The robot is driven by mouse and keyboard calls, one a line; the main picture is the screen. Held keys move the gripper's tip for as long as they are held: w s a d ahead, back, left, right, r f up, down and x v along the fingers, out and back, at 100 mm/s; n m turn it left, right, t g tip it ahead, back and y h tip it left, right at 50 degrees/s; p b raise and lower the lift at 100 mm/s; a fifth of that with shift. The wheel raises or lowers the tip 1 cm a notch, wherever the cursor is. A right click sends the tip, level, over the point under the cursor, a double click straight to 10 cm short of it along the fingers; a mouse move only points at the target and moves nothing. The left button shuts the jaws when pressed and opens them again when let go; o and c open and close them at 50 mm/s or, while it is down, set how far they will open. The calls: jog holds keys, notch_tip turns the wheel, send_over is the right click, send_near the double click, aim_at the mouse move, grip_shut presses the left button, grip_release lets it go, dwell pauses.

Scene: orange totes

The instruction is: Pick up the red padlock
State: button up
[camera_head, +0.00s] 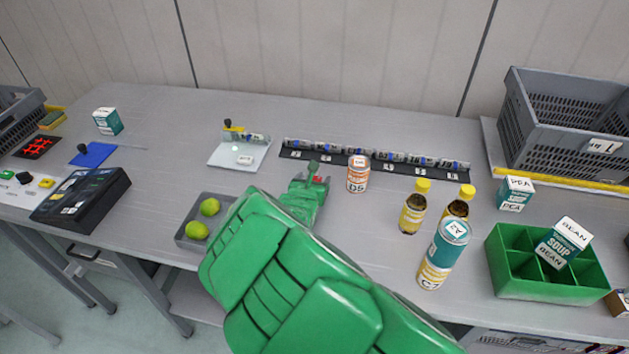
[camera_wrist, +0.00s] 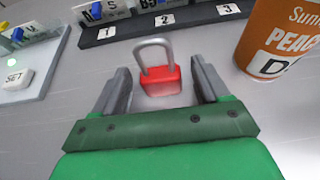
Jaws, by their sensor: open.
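The red padlock (camera_wrist: 160,81) has a silver shackle and lies on the grey table, shackle pointing away from me. In the wrist view it sits just beyond and between the open fingers of my gripper (camera_wrist: 162,90), with a gap on both sides. In the head view only a small red bit of the padlock (camera_head: 318,179) shows beside my green gripper (camera_head: 312,172); my arm hides most of that area.
An orange can (camera_head: 357,175) stands close to the right of the padlock. A black numbered strip (camera_head: 375,165) lies behind it. A white board (camera_head: 238,154) is to the left, and a grey tray (camera_head: 184,238) with two green fruits is at front left. Bottles (camera_head: 413,208) stand further right.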

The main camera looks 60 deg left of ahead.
jog(key=shift+w+a, duration=0.1)
jog(key=c, duration=1.1)
